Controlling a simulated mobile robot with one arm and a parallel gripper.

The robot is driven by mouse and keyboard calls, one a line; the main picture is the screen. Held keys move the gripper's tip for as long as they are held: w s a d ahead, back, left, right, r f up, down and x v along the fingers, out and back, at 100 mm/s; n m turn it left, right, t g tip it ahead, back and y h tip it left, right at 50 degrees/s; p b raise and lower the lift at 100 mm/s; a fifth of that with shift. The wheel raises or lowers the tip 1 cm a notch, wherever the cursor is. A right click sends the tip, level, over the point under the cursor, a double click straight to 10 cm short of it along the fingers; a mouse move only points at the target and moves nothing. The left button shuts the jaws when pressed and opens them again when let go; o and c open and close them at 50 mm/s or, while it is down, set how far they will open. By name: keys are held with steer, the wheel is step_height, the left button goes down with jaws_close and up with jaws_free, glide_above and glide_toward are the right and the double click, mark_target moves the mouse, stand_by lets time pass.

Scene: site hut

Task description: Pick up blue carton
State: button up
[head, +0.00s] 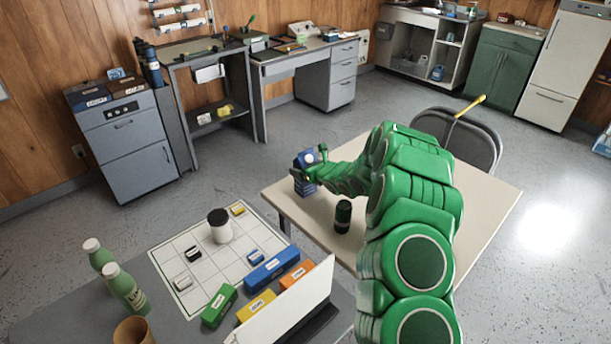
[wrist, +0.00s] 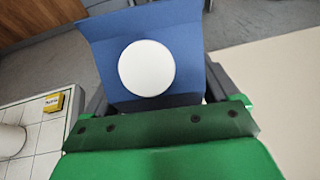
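The blue carton (head: 304,183) has a white round cap and is upright at the far left corner of the beige table (head: 480,205). I cannot tell whether its base touches the tabletop. My gripper (head: 309,176) reaches it from the right, at the end of my green arm. In the wrist view the carton (wrist: 104,60) fills the space between the two dark fingers of my gripper (wrist: 156,98), one on each side. Its lower part is hidden there, and I cannot tell whether both fingers press on it.
A chair (head: 470,140) is behind the table. The grey desk (head: 75,310) at front left holds a white grid mat (head: 205,268), a black-lidded jar (head: 220,228), several coloured boxes and green bottles (head: 126,290).

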steer(key=c, duration=1.4)
steer(key=shift+r, duration=0.45)
step_height(320, 180, up, 3)
steer(key=shift+s+f, duration=0.1)
steer(key=s+r, duration=0.2)
steer(key=r, duration=0.1)
steer(key=s+r, duration=0.1)
steer(key=shift+s+d+r, duration=0.3)
steer(key=shift+s+d, duration=0.1)
glide_toward(301, 154)
steer(key=shift+s+a+r, duration=0.2)
steer(key=shift+s+r, duration=0.2)
steer(key=shift+s, duration=0.4)
steer(key=shift+s+a+r, duration=0.25)
steer(key=shift+s+r, duration=0.2)
steer(key=shift+s, duration=0.35)
steer(key=shift+s+a+r, duration=0.2)
steer(key=shift+s+r, duration=0.2)
steer(key=shift+s, duration=0.45)
